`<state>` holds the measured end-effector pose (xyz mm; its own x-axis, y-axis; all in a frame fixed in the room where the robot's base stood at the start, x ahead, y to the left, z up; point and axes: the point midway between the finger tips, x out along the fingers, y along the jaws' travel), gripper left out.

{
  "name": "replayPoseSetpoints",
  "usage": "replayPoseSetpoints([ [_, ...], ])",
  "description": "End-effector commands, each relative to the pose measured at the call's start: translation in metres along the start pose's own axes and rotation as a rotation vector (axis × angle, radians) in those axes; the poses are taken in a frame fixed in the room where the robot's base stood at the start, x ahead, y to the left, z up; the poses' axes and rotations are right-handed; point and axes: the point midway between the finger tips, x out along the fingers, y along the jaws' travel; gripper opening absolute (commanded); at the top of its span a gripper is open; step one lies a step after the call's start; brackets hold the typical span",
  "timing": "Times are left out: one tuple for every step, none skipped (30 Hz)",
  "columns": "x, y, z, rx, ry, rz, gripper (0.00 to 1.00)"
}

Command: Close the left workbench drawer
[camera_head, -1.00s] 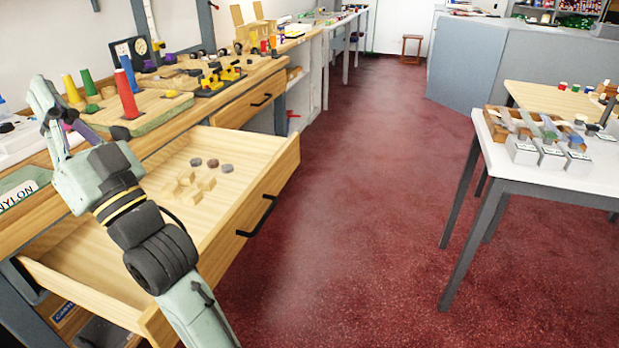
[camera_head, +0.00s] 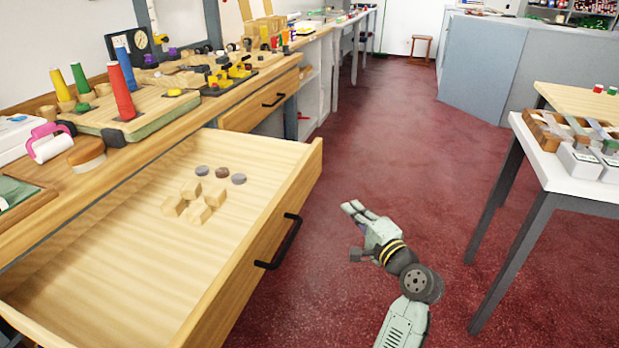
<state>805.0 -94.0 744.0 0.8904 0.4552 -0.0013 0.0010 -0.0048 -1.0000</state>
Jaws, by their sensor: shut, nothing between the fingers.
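The left workbench drawer (camera_head: 110,262) is pulled far out of the wooden workbench (camera_head: 160,140) at the left. Its front carries a black bar handle (camera_head: 280,241). Small wooden blocks (camera_head: 198,206) and grey and brown discs (camera_head: 221,172) lie inside it. My gripper (camera_head: 352,208) is shut and empty. It appears over the red floor, outside the drawer, to the right of the handle and apart from it in the picture. The drawer's near end is cut off at the lower left.
A second drawer (camera_head: 262,103) farther along the bench looks shut. A white table (camera_head: 548,168) stands at the right. Red floor (camera_head: 400,150) lies open between bench and table.

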Motion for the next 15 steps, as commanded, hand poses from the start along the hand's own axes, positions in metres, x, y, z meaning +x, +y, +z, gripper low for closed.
replayPoseSetpoints([
  [-0.002,0.001,-0.002,0.005,0.002,0.001,0.00],
  [-0.001,0.002,-0.002,0.007,0.002,0.002,0.00],
  [0.000,0.002,-0.002,0.008,0.001,0.002,0.00],
  [0.002,0.001,-0.002,0.009,0.001,0.002,0.00],
  [0.004,0.001,-0.002,0.008,0.001,0.001,0.00],
  [0.009,0.000,-0.002,0.008,-0.001,0.001,0.00],
  [0.013,0.000,-0.001,0.007,-0.002,0.002,0.00],
  [0.018,0.000,-0.001,0.007,-0.002,0.002,0.00],
  [0.025,0.000,-0.001,0.007,-0.002,0.002,0.00],
  [0.030,0.000,-0.001,0.007,-0.002,0.002,0.00],
  [0.037,-0.001,-0.001,0.007,-0.002,0.002,0.00],
  [0.046,-0.001,-0.001,0.007,-0.002,0.001,0.00],
  [0.053,-0.001,0.000,0.007,-0.003,0.002,0.00],
  [0.059,-0.001,-0.001,0.007,-0.002,0.002,0.00],
  [0.068,-0.001,-0.001,0.007,-0.002,0.002,0.00],
])
